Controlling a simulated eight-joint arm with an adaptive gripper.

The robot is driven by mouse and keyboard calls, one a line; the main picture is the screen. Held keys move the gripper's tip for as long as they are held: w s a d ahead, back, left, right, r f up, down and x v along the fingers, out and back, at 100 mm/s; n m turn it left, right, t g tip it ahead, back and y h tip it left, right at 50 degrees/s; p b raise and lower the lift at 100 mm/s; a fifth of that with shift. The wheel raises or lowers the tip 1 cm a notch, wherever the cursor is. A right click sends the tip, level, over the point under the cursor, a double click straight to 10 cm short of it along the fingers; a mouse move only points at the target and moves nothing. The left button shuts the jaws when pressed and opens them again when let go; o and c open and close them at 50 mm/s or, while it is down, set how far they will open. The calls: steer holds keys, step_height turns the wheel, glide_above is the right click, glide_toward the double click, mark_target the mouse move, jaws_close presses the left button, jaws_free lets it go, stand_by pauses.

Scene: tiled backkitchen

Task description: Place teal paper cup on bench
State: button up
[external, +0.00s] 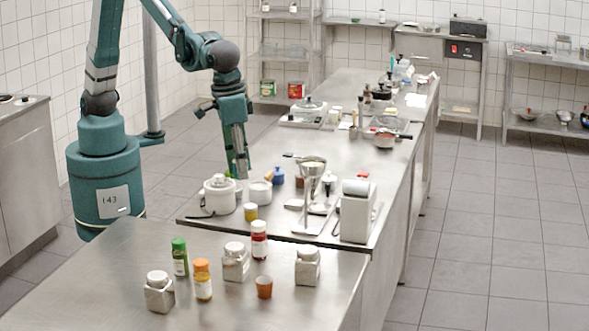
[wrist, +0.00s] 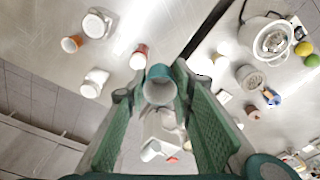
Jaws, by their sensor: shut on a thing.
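The teal paper cup (wrist: 160,88) shows in the wrist view between the fingertips of my gripper (wrist: 158,82). The gripper is shut on it, and the cup's pale open mouth faces the camera. In the external view my gripper (external: 241,168) points down near the left edge of the long steel bench (external: 283,165), by the white pot; I cannot make out the cup there. A nearer steel bench (external: 110,260) stands in front, and its top also shows in the wrist view (wrist: 50,40). The cup's height above the steel is hard to tell.
The nearer bench holds a small orange-brown cup (external: 264,287), a red-labelled bottle (external: 259,240), a green-capped jar (external: 180,257) and several white-lidded jars. The nearer bench's left part is clear.

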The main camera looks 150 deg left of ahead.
steer(key=s+a+n, duration=0.1)
steer(key=a, duration=0.7)
steer(key=s+a+n, duration=0.1)
steer(key=s+a, duration=0.1)
steer(key=a, duration=0.6)
steer(key=s+a+n, duration=0.1)
steer(key=s+a, duration=0.1)
steer(key=a, duration=0.7)
steer(key=s+a+n, duration=0.2)
steer(key=s+a, duration=0.5)
steer(key=a, duration=0.5)
steer(key=s+a+n, duration=0.1)
steer(key=s+a, duration=0.6)
steer(key=a, duration=0.4)
step_height(320, 180, down, 11)
steer(key=shift+w+f+g, duration=0.15)
steer(key=shift+f+g, duration=0.05)
steer(key=shift+g, duration=0.2)
steer(key=shift+f, duration=3.1)
steer(key=shift+f, duration=0.15)
